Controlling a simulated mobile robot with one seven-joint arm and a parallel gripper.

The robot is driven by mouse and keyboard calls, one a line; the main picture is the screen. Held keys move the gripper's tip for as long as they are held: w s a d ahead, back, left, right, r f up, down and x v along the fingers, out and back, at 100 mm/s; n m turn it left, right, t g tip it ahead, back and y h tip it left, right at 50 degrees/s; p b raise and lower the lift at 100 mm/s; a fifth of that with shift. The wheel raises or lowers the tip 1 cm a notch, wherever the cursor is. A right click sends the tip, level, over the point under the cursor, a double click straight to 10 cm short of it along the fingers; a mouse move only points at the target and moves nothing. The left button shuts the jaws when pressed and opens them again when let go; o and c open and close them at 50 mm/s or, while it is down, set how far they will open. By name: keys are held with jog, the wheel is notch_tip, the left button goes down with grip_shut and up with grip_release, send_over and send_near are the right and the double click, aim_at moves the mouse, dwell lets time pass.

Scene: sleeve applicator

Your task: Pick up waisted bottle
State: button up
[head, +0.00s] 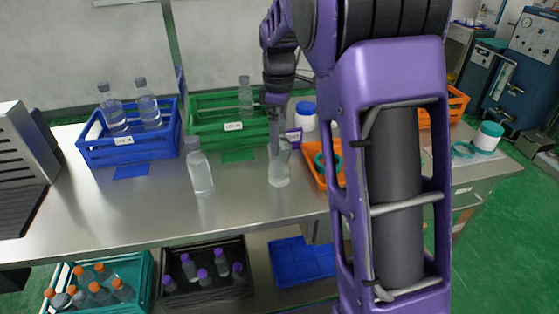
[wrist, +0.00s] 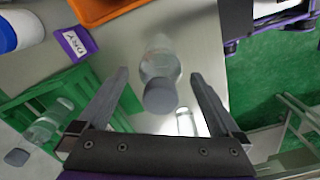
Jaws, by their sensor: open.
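A clear bottle with a grey cap (wrist: 160,96) stands upright on the steel bench; it also shows in the head view (head: 279,174). Its waist is hard to make out, so I cannot be sure that it is the waisted bottle. My gripper (wrist: 159,76) points down over it, open, with one finger on each side of the bottle in the wrist view and gaps visible. In the head view my gripper (head: 275,138) overlaps the bottle's top. A second clear bottle (head: 200,172) stands on the bench to the left, partly visible in the wrist view (wrist: 187,122).
A blue crate (head: 130,151) with two bottles and a green crate (head: 205,127) with one stand behind. An orange tray (head: 316,170), a blue-lidded jar (head: 305,118) and a purple label (wrist: 74,44) are close right. Bench front is clear.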

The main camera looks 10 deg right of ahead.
notch_tip(320, 180, down, 2)
jog(key=shift+f, duration=0.15)
grip_shut()
dwell(0.5)
